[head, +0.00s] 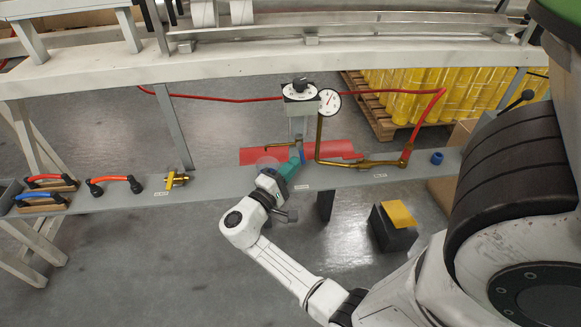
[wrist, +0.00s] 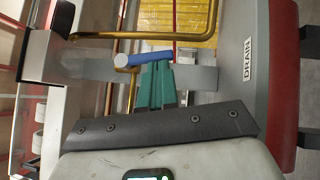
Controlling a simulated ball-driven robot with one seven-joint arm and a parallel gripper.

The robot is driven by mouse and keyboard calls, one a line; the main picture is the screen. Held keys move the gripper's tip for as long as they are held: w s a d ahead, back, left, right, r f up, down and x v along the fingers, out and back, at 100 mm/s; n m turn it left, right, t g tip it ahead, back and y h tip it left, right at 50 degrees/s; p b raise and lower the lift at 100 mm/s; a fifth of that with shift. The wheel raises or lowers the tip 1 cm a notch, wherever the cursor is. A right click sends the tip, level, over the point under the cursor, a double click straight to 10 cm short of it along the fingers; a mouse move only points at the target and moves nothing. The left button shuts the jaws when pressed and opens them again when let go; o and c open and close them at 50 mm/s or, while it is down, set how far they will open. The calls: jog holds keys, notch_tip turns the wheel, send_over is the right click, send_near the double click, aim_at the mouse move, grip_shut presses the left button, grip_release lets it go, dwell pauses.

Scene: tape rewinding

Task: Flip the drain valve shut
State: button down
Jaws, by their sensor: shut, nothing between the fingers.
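The drain valve shows as a blue lever (wrist: 150,58) on a brass pipe (wrist: 113,90) in the wrist view, beside a label reading DRAIN (wrist: 248,60). The lever lies roughly across the picture, slightly tilted. In the head view only a small blue bit of it (head: 302,156) shows, below the filter-like body and gauge. My gripper (head: 297,160) has teal fingers that are shut and empty. Its fingertips (wrist: 155,68) are right at the lever in the wrist view; I cannot tell whether they touch it.
A gauge (head: 330,102) and brass tubing (head: 319,135) stand just right of my gripper. A red hose (head: 220,99) runs behind.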

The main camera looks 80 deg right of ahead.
jog(key=shift+s+f, duration=0.1)
jog(key=shift+s+d+f+n+h+b, duration=0.15)
jog(key=shift+s+n+h+b, duration=0.1)
jog(key=shift+n+h+b, duration=0.25)
jog(key=shift+s+d+f+n+h+b, duration=0.1)
jog(key=shift+s+f+n+h+b, duration=0.15)
jog(key=shift+n, duration=0.35)
jog(key=shift+s+d+n+t+h+b, duration=0.15)
jog(key=shift+s+n+t+h+b, duration=0.2)
jog(key=shift+n+h, duration=0.45)
jog(key=shift+s+d+r+b, duration=0.1)
jog(key=shift+s+d+b, duration=0.15)
jog(key=shift+s+b, duration=0.3)
jog(key=n, duration=0.1)
jog(key=s+n+t+h, duration=0.1)
jog(key=n+h, duration=0.1)
jog(key=shift+s+d+r+n+t+b, duration=0.15)
jog(key=shift+s+d+n+t+b, duration=0.15)
jog(key=shift+t+b, duration=0.1)
jog(key=shift+s+d+r, duration=0.2)
jog(key=shift+s+r, duration=0.25)
jog(key=shift+r, duration=0.1)
jog(key=shift+f+b, duration=0.15)
jog(key=shift+b, duration=0.2)
